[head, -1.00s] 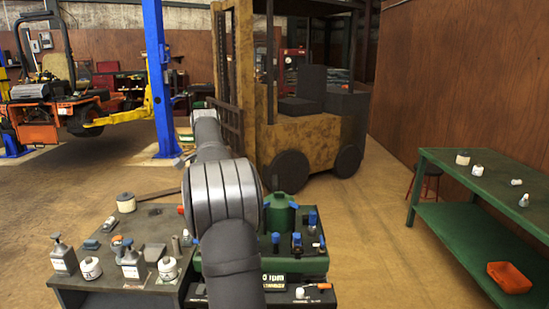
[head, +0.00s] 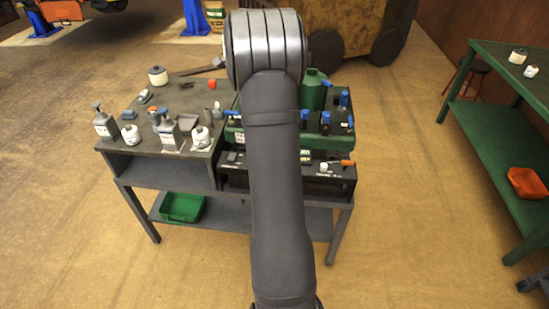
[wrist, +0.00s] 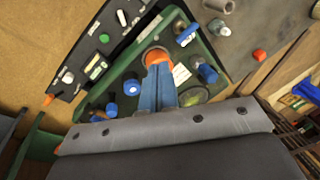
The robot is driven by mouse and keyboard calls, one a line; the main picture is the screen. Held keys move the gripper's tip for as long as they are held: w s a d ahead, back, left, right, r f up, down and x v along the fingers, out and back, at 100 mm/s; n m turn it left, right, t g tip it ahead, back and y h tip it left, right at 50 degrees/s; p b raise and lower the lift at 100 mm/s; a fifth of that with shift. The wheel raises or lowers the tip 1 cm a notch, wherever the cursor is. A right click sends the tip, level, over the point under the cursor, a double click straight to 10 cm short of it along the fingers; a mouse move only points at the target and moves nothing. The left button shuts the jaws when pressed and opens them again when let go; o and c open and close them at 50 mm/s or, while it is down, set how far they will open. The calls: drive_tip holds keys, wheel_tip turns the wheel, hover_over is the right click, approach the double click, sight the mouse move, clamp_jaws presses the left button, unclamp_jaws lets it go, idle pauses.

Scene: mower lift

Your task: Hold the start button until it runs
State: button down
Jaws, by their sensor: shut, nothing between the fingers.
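My gripper (wrist: 158,88) shows in the wrist view as blue fingers, shut and empty. The fingers reach over a green machine (wrist: 125,85). A round orange part (wrist: 155,55) shows at their tips; I cannot tell if they touch it. A black control panel (wrist: 82,60) lies beside the machine, at upper left. It carries a small green button (wrist: 104,38), white buttons and a lit display (wrist: 96,68). I cannot tell which is the start button. In the head view my arm hides the gripper and part of the green machine (head: 335,142) and panel (head: 315,180).
Blue-topped valves (head: 304,118) and a green tank (head: 313,92) stand on the machine. Bottles and jars crowd the grey bench (head: 150,140) at left. A green table (head: 500,130) stands at right, with clear floor between.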

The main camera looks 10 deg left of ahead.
wheel_tip(320, 180, down, 12)
drive_tip(key=d+t+y, duration=0.1)
drive_tip(key=d+t, duration=0.2)
drive_tip(key=t, duration=0.1)
drive_tip(key=s+d+f+m+t+h, duration=0.2)
drive_tip(key=s+d+f+t, duration=0.1)
drive_tip(key=d+f, duration=0.3)
drive_tip(key=shift+s+d, duration=0.15)
drive_tip(key=shift+d, duration=0.5)
drive_tip(key=shift+f, duration=4.45)
drive_tip(key=shift+f, duration=0.1)
drive_tip(key=shift+f, duration=0.3)
drive_tip(key=shift+f, duration=0.5)
